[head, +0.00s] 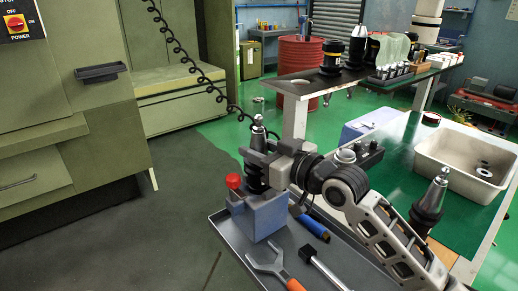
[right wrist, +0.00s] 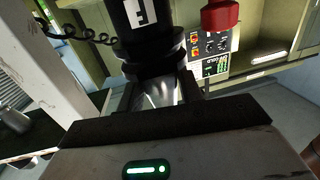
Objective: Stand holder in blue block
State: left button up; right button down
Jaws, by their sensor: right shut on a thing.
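The holder (head: 257,139), with a silver tapered top and black lower body, is upright in my right gripper (head: 262,165). The gripper is shut around its middle. The blue block (head: 265,216) stands on the grey tray directly below, with a red knob (head: 233,182) at its left. The holder's black lower end is at the block's top; I cannot tell whether it is seated or just above. In the right wrist view the black holder body (right wrist: 150,45) with a white mark is between the fingers, and the red knob (right wrist: 220,15) is beside it. My left gripper is not in view.
The grey tray (head: 228,238) also holds a spanner (head: 268,266), a blue-handled tool (head: 314,229) and a black-headed tool (head: 310,252). A coiled cable (head: 180,48) hangs behind.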

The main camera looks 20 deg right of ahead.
jog(key=shift+f+b, duration=1.45)
jog(key=shift+f, duration=0.3)
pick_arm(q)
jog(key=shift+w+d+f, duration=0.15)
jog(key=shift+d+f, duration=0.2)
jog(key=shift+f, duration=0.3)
pick_arm(e)
jog(key=shift+f, duration=0.3)
jog(key=shift+f, duration=0.2)
jog(key=shift+r, duration=0.15)
